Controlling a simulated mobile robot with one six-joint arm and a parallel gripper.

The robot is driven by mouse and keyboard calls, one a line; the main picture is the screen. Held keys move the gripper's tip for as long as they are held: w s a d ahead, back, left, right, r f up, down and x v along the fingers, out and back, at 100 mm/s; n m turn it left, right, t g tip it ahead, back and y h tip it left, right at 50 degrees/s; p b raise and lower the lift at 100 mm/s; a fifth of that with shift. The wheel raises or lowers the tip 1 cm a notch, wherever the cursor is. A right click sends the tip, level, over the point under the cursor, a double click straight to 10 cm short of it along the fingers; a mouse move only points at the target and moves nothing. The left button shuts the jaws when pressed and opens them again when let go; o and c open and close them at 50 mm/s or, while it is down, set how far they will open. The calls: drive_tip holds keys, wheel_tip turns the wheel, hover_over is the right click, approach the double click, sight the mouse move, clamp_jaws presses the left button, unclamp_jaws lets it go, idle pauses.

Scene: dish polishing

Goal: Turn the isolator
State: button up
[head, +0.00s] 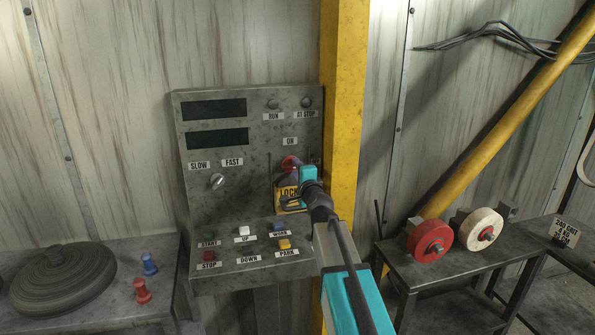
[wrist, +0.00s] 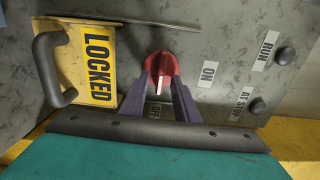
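The isolator is a red rotary knob (wrist: 162,64) with a white pointer mark on the grey control panel. It also shows in the head view (head: 289,164), partly behind my gripper. In the wrist view the pointer faces the partly hidden OFF label (wrist: 154,112), not the ON label (wrist: 207,74). My gripper (wrist: 162,78) has its two dark fingers on either side of the knob, and they appear to touch it. In the head view my gripper (head: 297,168) reaches the panel from the right. A yellow LOCKED plate (wrist: 92,65) with a dark handle is beside the knob.
Below the isolator are several labelled push buttons (head: 244,231). A yellow post (head: 345,100) stands close to the panel's right side. Benches hold a dark round stack (head: 62,278) at left and polishing wheels (head: 481,230) at right.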

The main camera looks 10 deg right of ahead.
drive_tip(key=shift+s, duration=0.1)
drive_tip(key=s+b, duration=0.2)
drive_tip(key=s, duration=0.9)
drive_tip(key=shift+b, duration=0.35)
drive_tip(key=shift+f+b, duration=0.1)
drive_tip(key=shift+b, duration=0.2)
drive_tip(key=s+b, duration=0.1)
drive_tip(key=b, duration=0.2)
drive_tip(key=shift+a+b, duration=0.15)
drive_tip(key=shift+b, duration=0.15)
drive_tip(key=shift+s+b, duration=0.8)
drive_tip(key=shift+b, duration=1.65)
drive_tip(key=shift+s+d, duration=0.1)
drive_tip(key=shift+d, duration=0.1)
